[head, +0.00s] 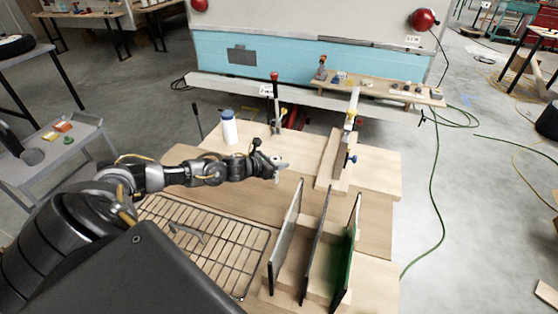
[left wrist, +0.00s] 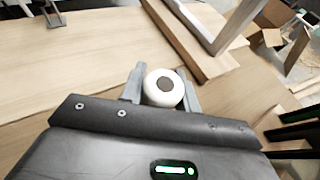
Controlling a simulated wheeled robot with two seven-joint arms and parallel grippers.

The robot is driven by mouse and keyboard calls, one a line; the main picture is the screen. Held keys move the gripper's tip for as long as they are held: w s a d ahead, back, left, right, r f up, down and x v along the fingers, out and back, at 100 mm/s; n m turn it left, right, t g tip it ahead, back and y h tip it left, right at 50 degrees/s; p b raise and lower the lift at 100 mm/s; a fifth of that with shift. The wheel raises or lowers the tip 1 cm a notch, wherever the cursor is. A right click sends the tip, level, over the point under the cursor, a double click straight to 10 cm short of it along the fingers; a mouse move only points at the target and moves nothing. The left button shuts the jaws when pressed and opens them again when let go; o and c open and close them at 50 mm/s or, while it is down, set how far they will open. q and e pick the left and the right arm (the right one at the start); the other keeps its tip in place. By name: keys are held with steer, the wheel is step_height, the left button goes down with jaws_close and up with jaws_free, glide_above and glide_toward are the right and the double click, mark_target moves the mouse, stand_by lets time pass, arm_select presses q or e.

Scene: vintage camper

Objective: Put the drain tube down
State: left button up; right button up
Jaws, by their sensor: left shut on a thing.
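The drain tube (left wrist: 163,101) is a white round piece with a dark centre, seen end-on in the left wrist view. My left gripper (left wrist: 162,90) is shut on it, with one grey finger on each side. In the head view my left gripper (head: 277,172) reaches over the wooden worktop (head: 245,178) from the left. The tube shows there only as a small pale piece at the fingertips, and its lower end is hard to make out. The gripper appears to be above the bare wood, clear of other things. My right gripper is not in view.
A wire rack (head: 215,245) holding a grey bracket (head: 188,232) lies in front left. A slotted wooden holder (head: 288,285) with upright panels stands front right. A white bottle (head: 229,130) with a blue cap stands behind. A wooden fixture (head: 330,165) is at right.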

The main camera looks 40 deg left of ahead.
arm_select(q)
steer(key=shift+f, duration=0.1)
steer(key=shift+f+b, duration=0.25)
steer(key=shift+b, duration=0.1)
steer(key=o, duration=1)
steer(key=shift+r, duration=0.1)
steer(key=shift+c, duration=0.2)
steer(key=shift+r, duration=0.15)
steer(key=b+v, duration=0.2)
steer(key=v, duration=1)
